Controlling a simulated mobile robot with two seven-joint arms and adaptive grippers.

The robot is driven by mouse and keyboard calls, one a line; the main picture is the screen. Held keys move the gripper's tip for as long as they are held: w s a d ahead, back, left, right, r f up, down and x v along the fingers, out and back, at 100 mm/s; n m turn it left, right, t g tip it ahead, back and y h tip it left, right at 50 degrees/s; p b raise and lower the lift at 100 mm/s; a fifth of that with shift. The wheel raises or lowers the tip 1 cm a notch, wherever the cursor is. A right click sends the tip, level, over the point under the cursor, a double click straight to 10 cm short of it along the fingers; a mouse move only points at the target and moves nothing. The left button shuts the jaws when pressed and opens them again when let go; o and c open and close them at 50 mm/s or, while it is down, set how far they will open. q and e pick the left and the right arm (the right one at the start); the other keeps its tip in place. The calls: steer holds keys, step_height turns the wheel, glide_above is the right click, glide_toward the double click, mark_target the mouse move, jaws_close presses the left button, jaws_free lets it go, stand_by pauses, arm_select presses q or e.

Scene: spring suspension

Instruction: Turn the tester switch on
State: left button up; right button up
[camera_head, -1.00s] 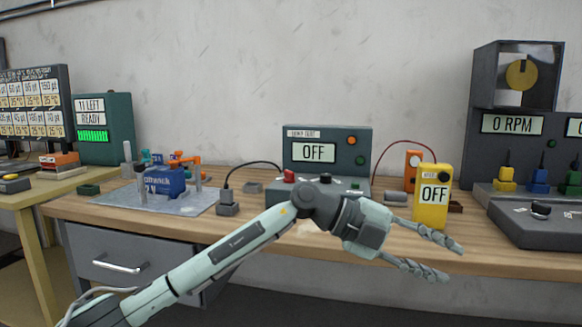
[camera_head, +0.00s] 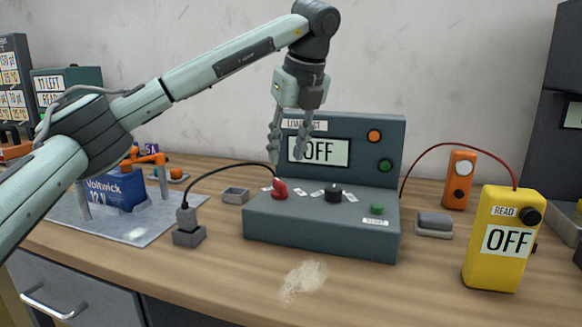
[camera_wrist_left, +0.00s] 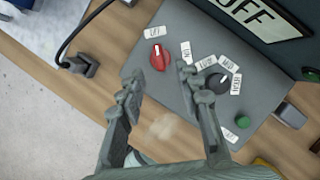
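The tester (camera_head: 320,222) is a grey-green bench box with a sloped panel, and its screen (camera_head: 318,151) reads OFF. Its red switch (camera_head: 280,189) is on the left of the panel; it also shows in the left wrist view (camera_wrist_left: 159,57), between labels OFF and ON, with its white mark toward the OFF side. My left gripper (camera_head: 288,157) points down above the switch, fingers apart and empty. In the left wrist view, the red switch appears just beyond the gap between the fingertips (camera_wrist_left: 158,75), not touched. My right gripper is not in view.
A black knob (camera_head: 333,193) and green button (camera_head: 377,208) sit right of the switch. A yellow meter (camera_head: 500,240) reading OFF stands at right, an orange device (camera_head: 459,180) behind it. A grey plug block (camera_head: 189,228) and blue battery (camera_head: 115,190) are left.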

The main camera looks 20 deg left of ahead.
mark_target(280, 181)
arm_select(q)
steer(key=x, duration=0.3)
steer(key=shift+a+f, duration=0.2)
steer(key=shift+f, duration=0.15)
steer(key=x, duration=0.3)
steer(key=shift+w+a+f, duration=0.1)
steer(key=shift+f, duration=0.15)
steer(key=shift+c, duration=0.9)
steer(key=c, duration=0.5)
jaws_close()
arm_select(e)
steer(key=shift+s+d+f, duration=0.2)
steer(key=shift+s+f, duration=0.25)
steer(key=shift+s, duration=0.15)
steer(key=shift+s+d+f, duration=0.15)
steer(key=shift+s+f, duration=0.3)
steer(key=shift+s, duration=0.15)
